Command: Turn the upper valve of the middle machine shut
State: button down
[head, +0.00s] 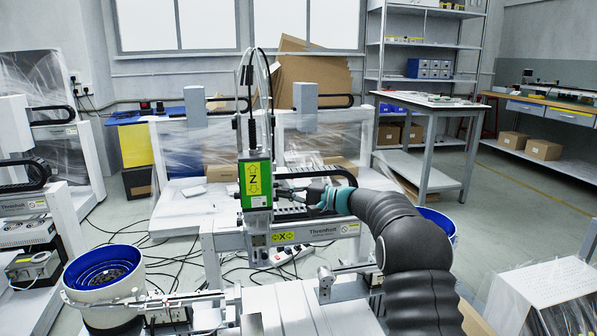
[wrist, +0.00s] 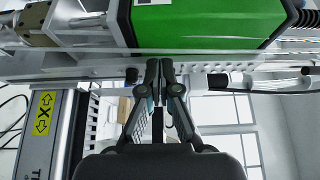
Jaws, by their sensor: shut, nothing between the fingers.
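The middle machine is a gantry with a green block marked Z (head: 255,185) on its upright and a yellow X label (head: 283,237) below. My gripper (head: 284,191) is just right of the green block, its fingers pointing left towards the upright. In the wrist view my gripper (wrist: 159,64) is shut and empty, its fingertips together at a pale rail below the green block (wrist: 200,22). I cannot pick out the upper valve for certain in either view. I cannot tell whether the fingertips touch anything.
A white bin with a blue inside (head: 103,275) stands front left. Another machine (head: 25,215) stands at the far left. Cables and a power strip (head: 292,255) lie on the floor behind the gantry.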

jog(key=w+d, duration=0.1)
jog(key=d, duration=0.5)
jog(key=shift+p, duration=0.35)
jog(key=shift+s+a+r, duration=0.1)
jog(key=shift+a+r, duration=0.25)
jog(key=shift+a, duration=0.65)
jog(key=shift+s+a+r, duration=0.1)
jog(key=shift+a+r, duration=0.2)
jog(key=shift+a, duration=0.75)
jog(key=shift+s+a+r, duration=0.1)
jog(key=shift+a+r, duration=0.25)
jog(key=shift+a, duration=0.65)
jog(key=shift+w+f, duration=0.1)
jog(key=shift+w, duration=0.05)
jog(key=shift+f+b, duration=0.25)
jog(key=shift+b, duration=0.1)
jog(key=shift+f, duration=0.6)
